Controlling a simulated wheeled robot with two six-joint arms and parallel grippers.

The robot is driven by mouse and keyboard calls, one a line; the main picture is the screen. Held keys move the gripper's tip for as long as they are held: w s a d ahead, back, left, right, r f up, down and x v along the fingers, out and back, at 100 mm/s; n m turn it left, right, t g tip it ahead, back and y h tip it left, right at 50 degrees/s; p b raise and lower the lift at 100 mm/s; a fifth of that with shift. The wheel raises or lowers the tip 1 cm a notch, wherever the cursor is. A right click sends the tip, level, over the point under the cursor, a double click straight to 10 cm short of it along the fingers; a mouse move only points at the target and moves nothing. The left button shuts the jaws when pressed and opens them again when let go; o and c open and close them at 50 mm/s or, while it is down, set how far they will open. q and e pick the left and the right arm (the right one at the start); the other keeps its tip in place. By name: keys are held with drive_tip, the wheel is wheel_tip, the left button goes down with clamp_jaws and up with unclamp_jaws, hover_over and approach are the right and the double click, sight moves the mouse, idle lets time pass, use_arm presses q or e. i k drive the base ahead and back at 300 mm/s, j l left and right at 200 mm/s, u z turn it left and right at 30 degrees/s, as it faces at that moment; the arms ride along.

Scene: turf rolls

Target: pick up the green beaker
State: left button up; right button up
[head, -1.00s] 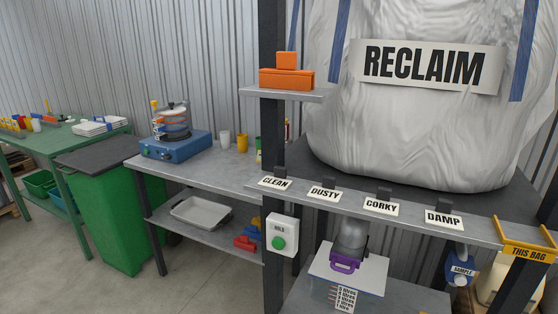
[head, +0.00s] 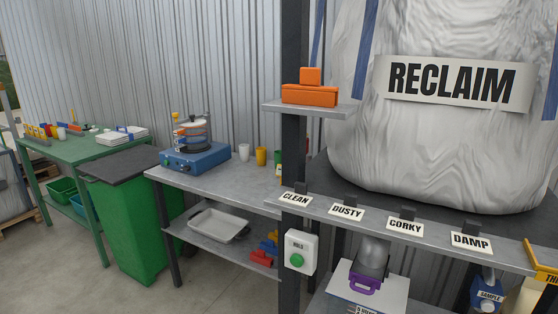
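A green object (head: 278,157), possibly the green beaker, stands at the right end of the grey bench. The dark upright post hides part of it, so its full shape cannot be told. Neither of my grippers is in view.
The grey bench (head: 222,183) also bears a blue sieve shaker (head: 195,160). A green wheeled bin (head: 135,225) stands left of it, beside a green table (head: 75,150). A labelled rail (head: 375,222) and RECLAIM bag (head: 450,140) fill the right. Floor shows at lower left.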

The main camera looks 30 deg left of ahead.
sight(278, 153)
drive_tip(key=i+j, duration=0.15)
drive_tip(key=j, duration=0.25)
drive_tip(key=i+j, duration=0.15)
drive_tip(key=j, duration=0.25)
drive_tip(key=i+j, duration=0.15)
drive_tip(key=j, duration=0.25)
drive_tip(key=i+j, duration=0.15)
drive_tip(key=j, duration=0.25)
drive_tip(key=i+j, duration=0.15)
drive_tip(key=j, duration=0.3)
drive_tip(key=i+j, duration=0.15)
drive_tip(key=j, duration=0.25)
